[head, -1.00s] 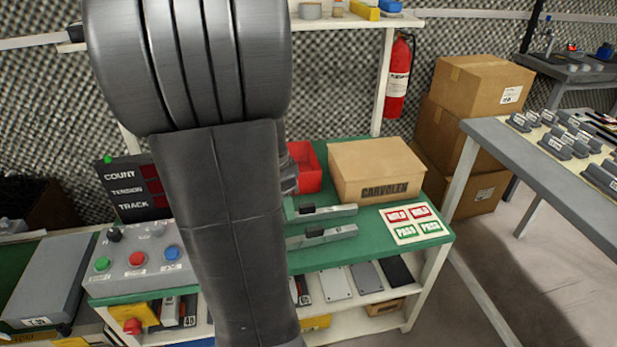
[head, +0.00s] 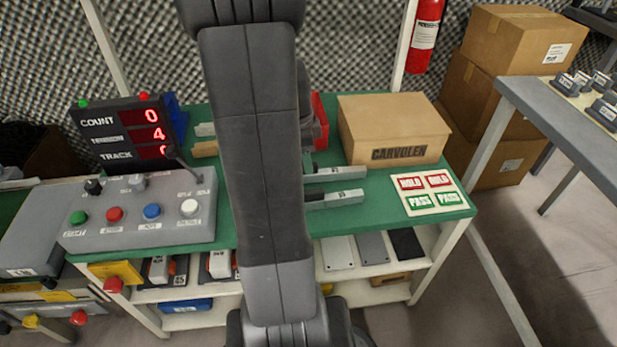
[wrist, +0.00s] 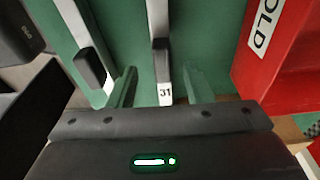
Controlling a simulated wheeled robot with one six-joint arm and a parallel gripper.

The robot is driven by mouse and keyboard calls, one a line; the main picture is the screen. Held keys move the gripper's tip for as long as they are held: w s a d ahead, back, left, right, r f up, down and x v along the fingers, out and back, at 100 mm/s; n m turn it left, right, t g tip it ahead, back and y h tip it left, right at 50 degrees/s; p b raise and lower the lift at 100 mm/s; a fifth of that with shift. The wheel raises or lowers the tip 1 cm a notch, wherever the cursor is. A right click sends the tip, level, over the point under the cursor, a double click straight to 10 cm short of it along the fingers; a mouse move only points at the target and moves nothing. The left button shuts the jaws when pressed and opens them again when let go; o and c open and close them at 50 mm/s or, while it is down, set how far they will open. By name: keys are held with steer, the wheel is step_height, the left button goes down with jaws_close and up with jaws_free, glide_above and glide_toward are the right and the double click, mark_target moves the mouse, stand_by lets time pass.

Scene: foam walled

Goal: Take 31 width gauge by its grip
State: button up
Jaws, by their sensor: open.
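The 31 width gauge (wrist: 165,95) is a pale bar with a "31" label and a dark raised grip (wrist: 160,55), seen in the wrist view. It lies on the green bench top. My gripper (wrist: 163,88) is open, one finger on each side of the gauge's line, with nothing held. A second pale gauge (wrist: 75,25) with a dark grip lies to its left, close to the left finger. In the head view two gauges show, a rear one (head: 345,173) and a front one (head: 340,197); their numbers are unreadable there. My arm hides the gripper in that view.
A red bin (wrist: 285,70) stands right of the gauge in the wrist view. In the head view, a Carvolen carton (head: 390,125), a HOLD/PASS card (head: 428,193) and a button box (head: 135,220) stand on the bench. Green surface is bare between the gauges.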

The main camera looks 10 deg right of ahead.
steer(key=f, duration=0.1)
steer(key=f+b, duration=0.1)
steer(key=f, duration=0.1)
steer(key=f+b, duration=0.1)
steer(key=f, duration=0.1)
steer(key=shift+w+d+f, duration=0.1)
steer(key=shift+w+d, duration=0.05)
steer(key=shift+d, duration=0.25)
jaws_close()
